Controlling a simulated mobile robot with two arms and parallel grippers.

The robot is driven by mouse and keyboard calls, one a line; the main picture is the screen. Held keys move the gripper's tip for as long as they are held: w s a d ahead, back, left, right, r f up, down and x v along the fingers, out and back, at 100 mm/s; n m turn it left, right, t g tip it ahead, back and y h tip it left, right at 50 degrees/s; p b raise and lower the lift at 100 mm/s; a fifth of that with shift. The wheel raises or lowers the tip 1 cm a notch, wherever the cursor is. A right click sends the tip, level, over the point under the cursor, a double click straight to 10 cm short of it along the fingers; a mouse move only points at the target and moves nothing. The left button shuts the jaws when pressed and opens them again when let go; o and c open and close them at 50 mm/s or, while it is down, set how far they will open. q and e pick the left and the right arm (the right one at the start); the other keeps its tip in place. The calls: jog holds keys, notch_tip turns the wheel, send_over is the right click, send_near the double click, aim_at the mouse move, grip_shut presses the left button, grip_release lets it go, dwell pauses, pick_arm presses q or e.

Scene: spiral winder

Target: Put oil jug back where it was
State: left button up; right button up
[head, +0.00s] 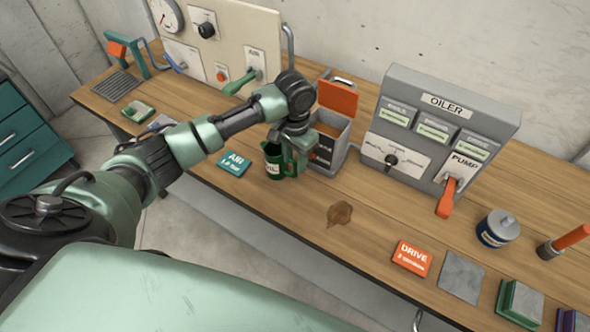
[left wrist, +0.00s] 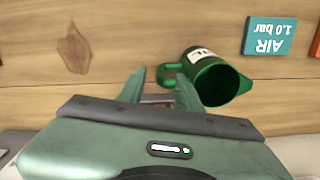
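The green oil jug (head: 274,161) with a white label stands upright on the wooden bench, near its front edge. My left gripper (head: 297,158) is at its right side, by the handle. In the left wrist view the jug (left wrist: 212,78) shows its open mouth, and its handle reaches toward the space between my two fingertips (left wrist: 161,76). The fingers are apart, with a visible gap beside the handle, so the gripper is open. Whether one finger touches the handle I cannot tell. My right gripper is in neither view.
A teal AIR card (head: 234,163) lies left of the jug. A grey box with an open orange lid (head: 338,97) stands just behind. The OILER panel (head: 436,125) is to the right. A brown stain (head: 340,214) marks the bench, with clear wood around it.

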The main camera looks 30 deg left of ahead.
pick_arm(q)
notch_tip(320, 180, up, 6)
jog(key=shift+b, duration=0.45)
jog(key=shift+r, duration=0.5)
dwell(0.4)
